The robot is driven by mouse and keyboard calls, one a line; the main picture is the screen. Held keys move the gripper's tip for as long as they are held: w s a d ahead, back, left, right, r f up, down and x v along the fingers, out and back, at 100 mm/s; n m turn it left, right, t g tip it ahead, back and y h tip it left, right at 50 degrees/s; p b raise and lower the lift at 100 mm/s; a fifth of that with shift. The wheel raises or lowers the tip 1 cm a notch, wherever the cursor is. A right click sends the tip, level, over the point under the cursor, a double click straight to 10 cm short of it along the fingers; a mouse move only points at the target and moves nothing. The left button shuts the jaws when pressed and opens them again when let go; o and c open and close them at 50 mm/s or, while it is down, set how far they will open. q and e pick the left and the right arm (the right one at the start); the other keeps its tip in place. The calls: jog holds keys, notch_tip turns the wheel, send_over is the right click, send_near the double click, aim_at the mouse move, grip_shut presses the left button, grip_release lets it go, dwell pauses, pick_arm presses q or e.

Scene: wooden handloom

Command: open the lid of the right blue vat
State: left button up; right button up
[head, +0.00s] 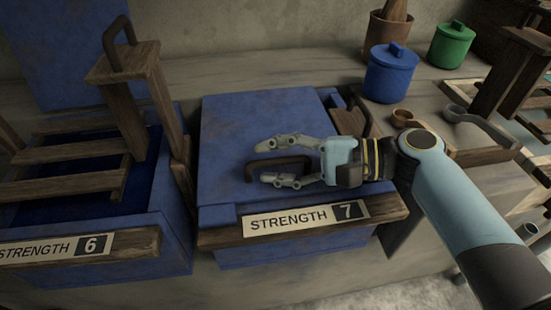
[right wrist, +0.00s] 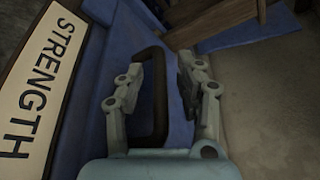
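The right blue vat (head: 290,253) bears a "STRENGTH 7" label (head: 305,217). Its flat blue lid (head: 235,120) is down, with a dark bracket handle (head: 249,170) on top. My right gripper (head: 268,162) is open over the lid, its two fingers spread on either side of part of the handle. In the right wrist view, the handle (right wrist: 158,110) shows between the fingers, nearer the left one; I cannot tell whether they touch. My left gripper is not in view.
The left vat (head: 178,235), labelled "STRENGTH 6", stands open with a wooden frame (head: 125,75) in it. A blue pot (head: 390,75), a green pot (head: 451,45) and a small brown cup (head: 402,117) stand on the ledge behind, at the right.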

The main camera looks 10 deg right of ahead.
grip_shut()
dwell(0.3)
